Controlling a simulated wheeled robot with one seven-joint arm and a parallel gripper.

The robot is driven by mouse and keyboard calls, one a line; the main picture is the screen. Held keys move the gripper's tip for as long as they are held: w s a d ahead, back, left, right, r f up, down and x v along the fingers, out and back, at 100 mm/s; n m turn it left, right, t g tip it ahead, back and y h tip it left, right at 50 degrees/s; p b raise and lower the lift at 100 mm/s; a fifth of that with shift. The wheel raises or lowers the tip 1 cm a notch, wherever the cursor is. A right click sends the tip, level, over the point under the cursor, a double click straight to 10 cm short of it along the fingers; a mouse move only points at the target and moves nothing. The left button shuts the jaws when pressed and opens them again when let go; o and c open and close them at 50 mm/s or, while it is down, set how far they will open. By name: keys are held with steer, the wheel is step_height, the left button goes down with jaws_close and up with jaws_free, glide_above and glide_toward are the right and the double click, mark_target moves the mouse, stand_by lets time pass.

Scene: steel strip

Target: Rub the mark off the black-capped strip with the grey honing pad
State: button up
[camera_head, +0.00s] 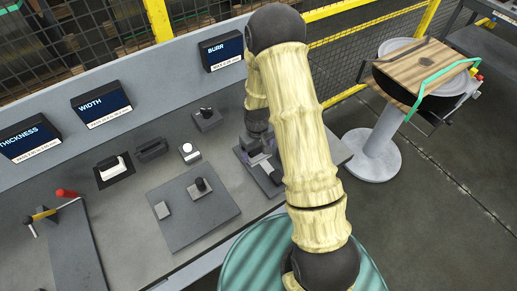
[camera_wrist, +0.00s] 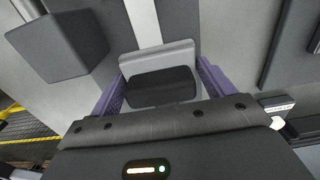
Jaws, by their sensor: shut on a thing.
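My gripper (camera_wrist: 155,92) is shut, with its purple fingers on both sides of a black cap. The cap and the pale grey metal beyond it look like the black-capped strip (camera_wrist: 160,86). In the head view my gripper (camera_head: 254,147) is low over the right part of the bench, partly hidden by my arm. No mark can be made out on the strip.
A black knob-like piece (camera_head: 201,185) stands on the same plate. A dark fixture (camera_head: 267,181) is just below my gripper. Black gauges and a white-fronted block (camera_head: 112,168) stand farther left. Display boxes (camera_head: 221,51) line the bench's back.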

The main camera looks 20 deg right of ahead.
steer(key=shift+s+a, duration=0.25)
steer(key=shift+a, duration=0.45)
steer(key=shift+d, duration=0.15)
steer(key=shift+w+d, duration=0.3)
steer(key=shift+d, duration=0.55)
steer(key=shift+w+d, duration=0.3)
steer(key=shift+d, duration=0.5)
steer(key=shift+a, duration=0.15)
steer(key=shift+s+a, duration=0.3)
steer(key=shift+a, duration=0.55)
steer(key=shift+s+a, duration=0.3)
steer(key=shift+a, duration=0.5)
steer(key=shift+d, duration=0.1)
